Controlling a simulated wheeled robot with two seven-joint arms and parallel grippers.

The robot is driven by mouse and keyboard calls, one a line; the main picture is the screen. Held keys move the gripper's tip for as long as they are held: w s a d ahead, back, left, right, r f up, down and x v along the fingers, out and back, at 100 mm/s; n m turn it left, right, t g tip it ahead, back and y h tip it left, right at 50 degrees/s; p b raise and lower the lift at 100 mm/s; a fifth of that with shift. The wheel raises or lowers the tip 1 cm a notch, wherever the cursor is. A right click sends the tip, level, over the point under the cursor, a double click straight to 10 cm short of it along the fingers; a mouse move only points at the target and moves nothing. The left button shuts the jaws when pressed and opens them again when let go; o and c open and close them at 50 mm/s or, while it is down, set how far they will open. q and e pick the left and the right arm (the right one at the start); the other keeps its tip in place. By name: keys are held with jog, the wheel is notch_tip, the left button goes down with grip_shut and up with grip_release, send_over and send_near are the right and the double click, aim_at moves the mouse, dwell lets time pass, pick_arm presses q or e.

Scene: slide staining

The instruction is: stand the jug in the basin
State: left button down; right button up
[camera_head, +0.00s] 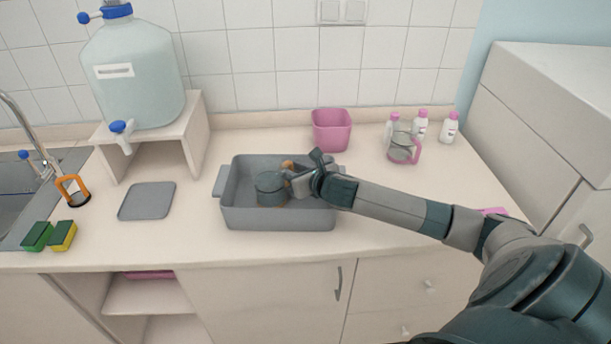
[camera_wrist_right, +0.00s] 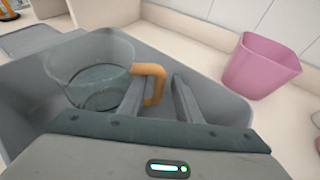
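The clear jug (camera_head: 270,187) with an orange handle is upright inside the grey basin (camera_head: 278,219), left of the basin's middle. It also shows in the right wrist view (camera_wrist_right: 88,75), its orange handle (camera_wrist_right: 156,72) turned toward my right gripper. My right gripper (camera_wrist_right: 160,98) reaches into the basin from the right. Its two fingers are apart on either side of the handle, with a visible gap between the handle and the right finger. In the head view the arm hides part of the handle. My left gripper is not in view.
A pink tub (camera_head: 331,130) stands behind the basin. A pink-handled jug (camera_head: 403,149) and several white bottles (camera_head: 449,128) are at back right. A grey flat board (camera_head: 147,201) lies left of the basin. A large water carboy (camera_head: 134,75) sits on a stand (camera_head: 196,137). Sponges (camera_head: 62,236) lie by the sink.

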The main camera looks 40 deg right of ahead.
jog(key=b+v, duration=0.2)
jog(key=v, duration=0.9)
jog(key=shift+s+b, duration=0.35)
